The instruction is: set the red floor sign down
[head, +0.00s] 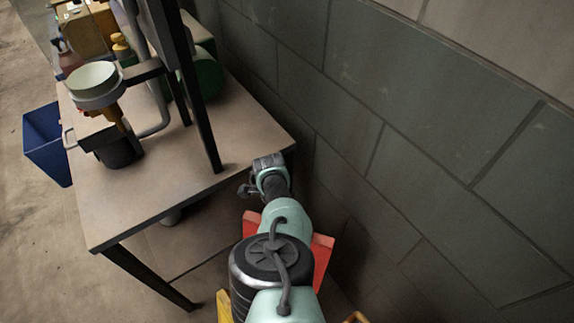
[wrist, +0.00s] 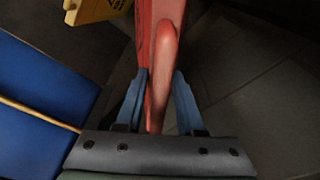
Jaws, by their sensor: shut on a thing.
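The red floor sign (head: 322,262) shows in the head view as red panels on both sides of my arm, beside the workbench and near the block wall. My arm covers its middle, and my gripper is hidden there. In the wrist view, the red sign (wrist: 163,45) runs up from between the blue fingers of my gripper (wrist: 158,88). The fingers are shut on its narrow red top edge, one on each side. I cannot tell whether the sign's lower edge touches the floor.
A workbench (head: 185,185) with a funnel stand (head: 97,83) is at the left. A block wall (head: 440,150) rises at the right. A yellow sign (wrist: 95,8) and a blue panel (wrist: 45,75) are left of the red sign in the wrist view. A blue bin (head: 45,145) stands beyond the bench.

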